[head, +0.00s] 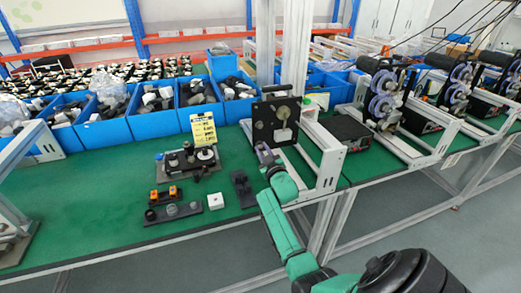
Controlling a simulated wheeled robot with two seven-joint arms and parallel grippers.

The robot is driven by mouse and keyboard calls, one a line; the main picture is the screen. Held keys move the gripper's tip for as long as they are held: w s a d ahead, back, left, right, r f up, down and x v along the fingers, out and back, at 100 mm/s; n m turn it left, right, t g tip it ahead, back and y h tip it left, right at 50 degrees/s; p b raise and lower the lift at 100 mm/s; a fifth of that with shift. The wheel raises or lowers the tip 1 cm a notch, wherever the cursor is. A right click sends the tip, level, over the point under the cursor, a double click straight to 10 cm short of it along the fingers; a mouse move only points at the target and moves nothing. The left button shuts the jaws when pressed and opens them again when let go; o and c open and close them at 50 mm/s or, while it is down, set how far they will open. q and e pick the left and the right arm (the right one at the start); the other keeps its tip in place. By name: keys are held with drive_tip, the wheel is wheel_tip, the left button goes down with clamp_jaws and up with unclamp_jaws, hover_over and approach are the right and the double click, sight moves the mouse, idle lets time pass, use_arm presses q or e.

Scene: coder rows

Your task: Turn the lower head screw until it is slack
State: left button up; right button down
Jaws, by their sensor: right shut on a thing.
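A black upright plate (263,124) of a coder head stands on a silver frame at the right end of the near table, with a pale round part (283,112) on its face. My right gripper (262,148) is at the plate's lower left edge, its arm reaching up from the bottom right. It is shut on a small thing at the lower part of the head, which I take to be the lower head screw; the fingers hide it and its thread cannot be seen. My left gripper is not in view.
The silver frame (328,160) stands close to the right of my gripper. Blue bins (152,122) line the back.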

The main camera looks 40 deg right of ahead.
drive_tip(key=c, duration=0.8)
unclamp_jaws()
drive_tip(key=shift+c, duration=0.2)
drive_tip(key=shift+r+m+p, duration=0.15)
drive_tip(key=shift+m+p, duration=0.15)
drive_tip(key=shift+m, duration=0.1)
drive_tip(key=m+p, duration=0.1)
drive_tip(key=m, duration=0.2)
drive_tip(key=m+p, duration=0.1)
drive_tip(key=m, duration=0.1)
drive_tip(key=shift+r+m+p, duration=0.3)
drive_tip(key=m, duration=0.2)
drive_tip(key=shift+f+m, duration=0.25)
drive_tip(key=shift+m, duration=0.15)
drive_tip(key=shift+f+m, duration=0.2)
drive_tip(key=shift+m, duration=0.2)
